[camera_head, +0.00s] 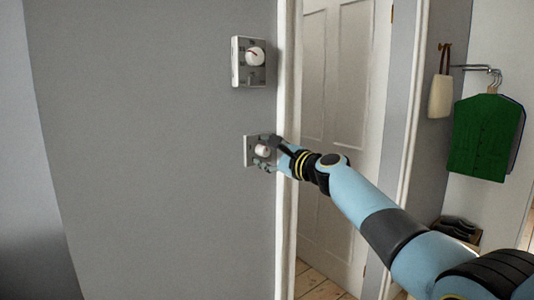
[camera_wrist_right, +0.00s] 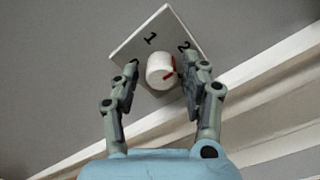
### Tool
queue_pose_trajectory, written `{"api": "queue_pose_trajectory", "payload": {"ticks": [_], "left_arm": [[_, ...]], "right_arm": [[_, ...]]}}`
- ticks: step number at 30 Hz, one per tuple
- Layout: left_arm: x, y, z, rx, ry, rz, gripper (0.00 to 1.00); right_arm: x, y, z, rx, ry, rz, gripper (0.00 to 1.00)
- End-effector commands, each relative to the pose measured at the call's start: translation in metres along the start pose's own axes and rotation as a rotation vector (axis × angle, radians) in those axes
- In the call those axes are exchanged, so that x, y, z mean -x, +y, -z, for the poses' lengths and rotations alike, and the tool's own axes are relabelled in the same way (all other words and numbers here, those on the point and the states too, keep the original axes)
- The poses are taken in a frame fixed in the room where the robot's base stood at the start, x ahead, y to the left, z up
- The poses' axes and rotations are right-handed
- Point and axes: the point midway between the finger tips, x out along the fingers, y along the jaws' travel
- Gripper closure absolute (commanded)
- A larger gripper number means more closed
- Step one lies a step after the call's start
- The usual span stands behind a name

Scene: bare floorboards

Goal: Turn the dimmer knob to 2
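The dimmer is a pale square plate (camera_head: 249,151) on the grey wall, the lower of two wall plates, with a white round knob (camera_head: 262,150). In the right wrist view the plate (camera_wrist_right: 135,47) carries the numerals 1 and 2. The knob (camera_wrist_right: 157,71) has a red mark on its right side, below the 2; its exact setting is hard to tell. My right gripper (camera_wrist_right: 168,72) is open, with one finger on each side of the knob and a visible gap at each side. My left gripper is not in view.
Another plate (camera_head: 241,79) with a white dial (camera_head: 255,56) is higher on the wall. A white door (camera_head: 338,140) and its frame stand just right.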

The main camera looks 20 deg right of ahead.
Motion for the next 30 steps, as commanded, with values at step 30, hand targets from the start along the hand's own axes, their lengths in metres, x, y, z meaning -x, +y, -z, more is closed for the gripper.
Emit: {"api": "queue_pose_trajectory", "payload": {"ticks": [30], "left_arm": [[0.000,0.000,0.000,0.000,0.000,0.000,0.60]], "right_arm": [[0.114,-0.001,0.000,0.002,0.000,0.001,0.48]]}}
